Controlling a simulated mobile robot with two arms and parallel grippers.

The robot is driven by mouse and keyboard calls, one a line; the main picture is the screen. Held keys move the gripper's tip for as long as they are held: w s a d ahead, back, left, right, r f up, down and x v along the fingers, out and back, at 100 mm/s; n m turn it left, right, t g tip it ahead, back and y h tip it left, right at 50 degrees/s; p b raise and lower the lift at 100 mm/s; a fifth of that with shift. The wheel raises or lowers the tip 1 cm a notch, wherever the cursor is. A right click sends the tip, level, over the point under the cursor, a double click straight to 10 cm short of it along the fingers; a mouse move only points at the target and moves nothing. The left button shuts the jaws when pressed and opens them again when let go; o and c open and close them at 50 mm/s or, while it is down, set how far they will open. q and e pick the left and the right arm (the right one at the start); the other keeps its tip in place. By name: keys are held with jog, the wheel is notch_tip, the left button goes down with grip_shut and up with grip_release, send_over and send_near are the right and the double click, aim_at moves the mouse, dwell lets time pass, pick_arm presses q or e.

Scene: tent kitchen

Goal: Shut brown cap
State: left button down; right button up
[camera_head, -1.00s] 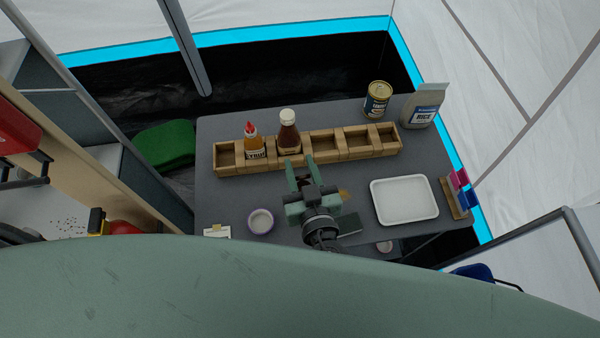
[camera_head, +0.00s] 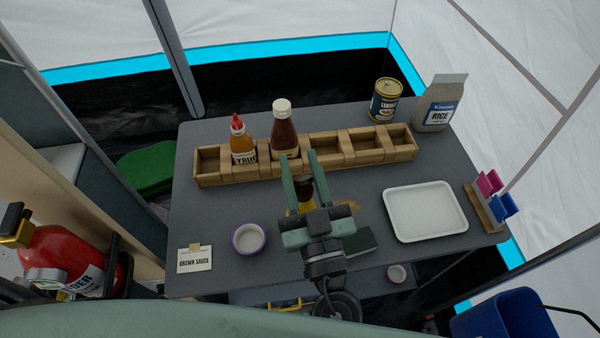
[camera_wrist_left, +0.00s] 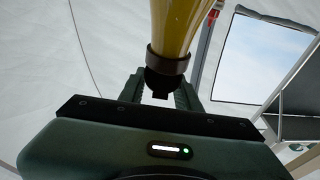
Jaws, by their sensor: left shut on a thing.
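My left gripper (camera_head: 304,170) is over the front middle of the grey table, its fingers pointing toward the wooden rack. It is shut on a yellow bottle with a brown cap. In the left wrist view the yellow body (camera_wrist_left: 178,25) comes in from the top and ends in the brown cap (camera_wrist_left: 168,62), which has a dark piece at its end, between the fingers (camera_wrist_left: 160,92). In the head view the brown cap (camera_head: 304,184) shows between the fingers; most of the bottle is hidden by the gripper. I cannot tell whether the cap is fully closed.
The wooden rack (camera_head: 325,146) holds a syrup bottle (camera_head: 243,146) and a white-capped dark sauce bottle (camera_head: 284,135). A can (camera_head: 385,101) and rice bag (camera_head: 440,105) stand behind. A white tray (camera_head: 425,212), purple-rimmed bowl (camera_head: 249,238) and "BROWN SAUCE" card (camera_head: 195,259) lie in front.

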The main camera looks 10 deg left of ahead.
aim_at(305, 184)
dwell(0.4)
pick_arm(q)
jog(key=c, duration=1)
grip_release()
jog(key=shift+s+d+f, duration=0.15)
jog(key=shift+s+f, duration=0.1)
jog(key=shift+s, duration=0.05)
jog(key=b+v, duration=0.3)
jog(key=v, duration=0.3)
jog(key=shift+s+d, duration=0.1)
jog(key=shift+s, duration=0.05)
jog(key=shift+s+d, duration=0.15)
jog(key=shift+s, duration=0.2)
